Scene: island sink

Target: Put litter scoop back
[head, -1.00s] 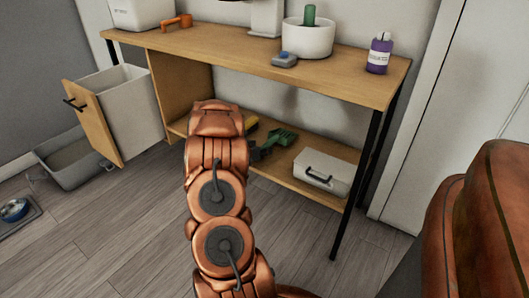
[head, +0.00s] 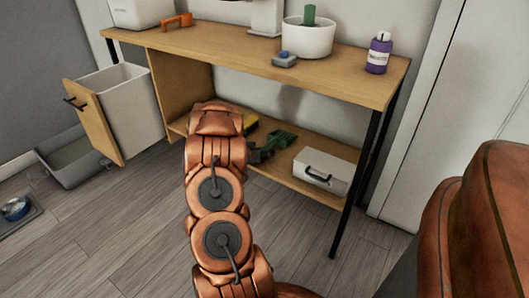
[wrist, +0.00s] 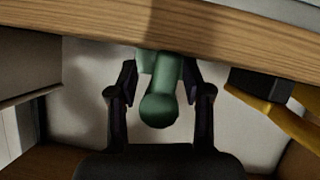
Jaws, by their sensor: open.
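A green object (head: 281,140), which looks like the litter scoop, is on the lower shelf (head: 297,186) in the head view, partly hidden by my arm. In the wrist view a green handle with a rounded end (wrist: 160,107) lies between the two dark fingers of my gripper (wrist: 160,76). The fingers stand apart on either side of the handle. Whether either one touches it is unclear. The far end of the green object is hidden behind the wooden edge.
A yellow and black item (wrist: 268,96) lies right of my gripper in the wrist view. A white box (head: 322,171) sits on the lower shelf. The tabletop (head: 230,54) overhangs it. An open bin drawer (head: 131,108) and grey tray (head: 72,160) stand at left.

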